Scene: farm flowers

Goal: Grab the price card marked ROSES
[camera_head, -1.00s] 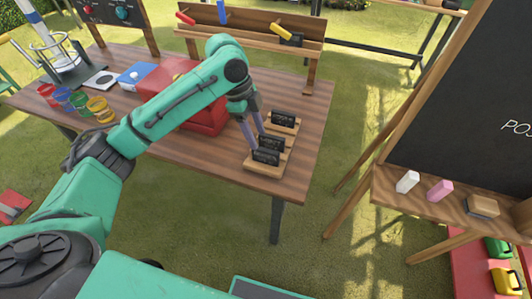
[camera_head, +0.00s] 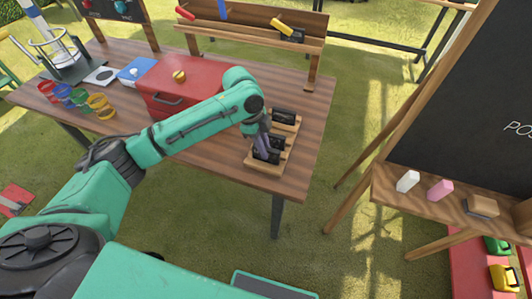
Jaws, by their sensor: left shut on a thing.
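Several small black price cards stand in a wooden holder (camera_head: 263,168) on the right part of the wooden table. The back card (camera_head: 284,115) is clear of the gripper. The front card (camera_head: 266,156) is close to the fingers. The lettering on the cards is too small to read, so I cannot tell which says ROSES. My left gripper (camera_head: 265,147) points down into the holder, its fingers shut on a card around the middle or front slot. The fingers partly hide that card. My right gripper is not in view.
A red toolbox (camera_head: 188,82) stands behind my left forearm. Several coloured rings (camera_head: 78,99) lie at the table's left. A wooden rack (camera_head: 250,37) stands at the back. A chalkboard easel (camera_head: 450,190) stands right, with grass between it and the table.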

